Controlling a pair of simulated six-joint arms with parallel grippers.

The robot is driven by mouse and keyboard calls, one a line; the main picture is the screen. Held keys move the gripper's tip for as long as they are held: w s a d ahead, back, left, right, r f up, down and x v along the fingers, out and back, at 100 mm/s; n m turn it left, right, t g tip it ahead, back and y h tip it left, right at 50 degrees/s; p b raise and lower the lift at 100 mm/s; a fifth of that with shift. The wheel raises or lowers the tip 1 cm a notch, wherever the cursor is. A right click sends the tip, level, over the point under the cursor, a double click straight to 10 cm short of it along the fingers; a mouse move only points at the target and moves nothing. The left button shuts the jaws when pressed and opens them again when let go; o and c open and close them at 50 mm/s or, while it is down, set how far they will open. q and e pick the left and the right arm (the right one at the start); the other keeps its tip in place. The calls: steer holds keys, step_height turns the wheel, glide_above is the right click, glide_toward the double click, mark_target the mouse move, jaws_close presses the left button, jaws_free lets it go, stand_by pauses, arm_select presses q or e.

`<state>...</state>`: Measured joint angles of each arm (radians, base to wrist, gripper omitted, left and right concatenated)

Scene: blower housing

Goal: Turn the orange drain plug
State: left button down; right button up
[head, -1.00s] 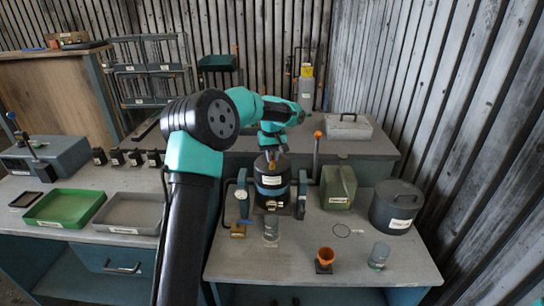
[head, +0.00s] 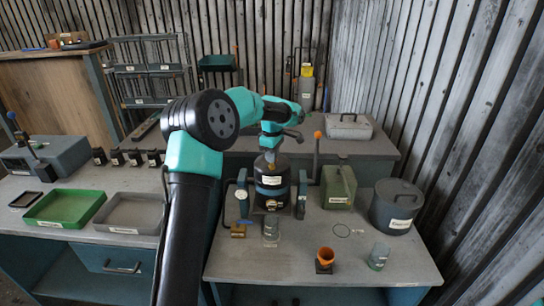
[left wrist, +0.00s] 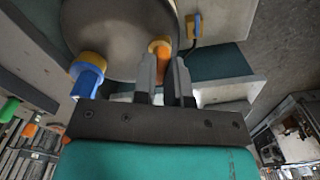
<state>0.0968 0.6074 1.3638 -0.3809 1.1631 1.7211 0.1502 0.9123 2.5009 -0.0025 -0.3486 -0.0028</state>
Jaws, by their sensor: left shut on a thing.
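The blower housing (head: 271,190) is a dark upright cylinder with a pale label on the front bench. My left gripper (head: 270,154) reaches over its top from behind; its fingertips are hard to make out there. In the left wrist view, the orange drain plug (left wrist: 160,47) sits at the rim of a large round grey-brown body (left wrist: 115,35). My left gripper's fingers (left wrist: 163,78) are shut on the orange plug, one on each side. The plug is hidden in the head view. My right gripper is not in view.
A blue and yellow fitting (left wrist: 88,72) sits left of the plug, and a smaller one (left wrist: 193,25) right of it. A green canister (head: 338,185), a dark lidded pot (head: 396,205), an orange funnel (head: 325,258) and a glass (head: 378,256) stand right of the housing.

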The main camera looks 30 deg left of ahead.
arm_select(q)
steer(key=shift+n, duration=0.7)
steer(key=c, duration=1.2)
jaws_free()
steer(key=shift+o, duration=0.2)
steer(key=shift+r, duration=0.1)
step_height(320, 180, up, 17)
steer(key=shift+r, duration=0.15)
